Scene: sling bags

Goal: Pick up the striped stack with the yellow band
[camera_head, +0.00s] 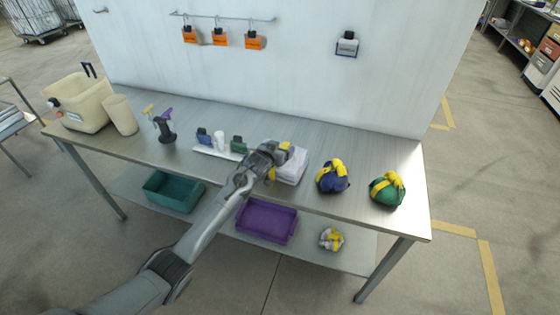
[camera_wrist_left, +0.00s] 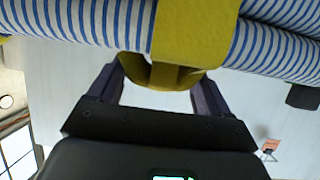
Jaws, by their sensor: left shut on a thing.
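The striped stack (camera_head: 292,168), pale with a yellow band, is at the table's front middle in the head view. In the left wrist view the blue-and-white striped stack (camera_wrist_left: 75,20) fills the top, with the yellow band (camera_wrist_left: 192,30) around it and a yellow loop (camera_wrist_left: 165,75) sticking out. My left gripper (camera_head: 277,154) reaches the stack's left side. In the left wrist view its two dark fingers (camera_wrist_left: 160,90) flank the yellow loop and are shut on it. I cannot tell whether the stack touches the table. My right gripper is not in view.
A blue bundle (camera_head: 332,178) and a green bundle (camera_head: 387,189), both with yellow straps, sit to the right. A purple bin (camera_head: 267,221) and teal bin (camera_head: 173,191) are below.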

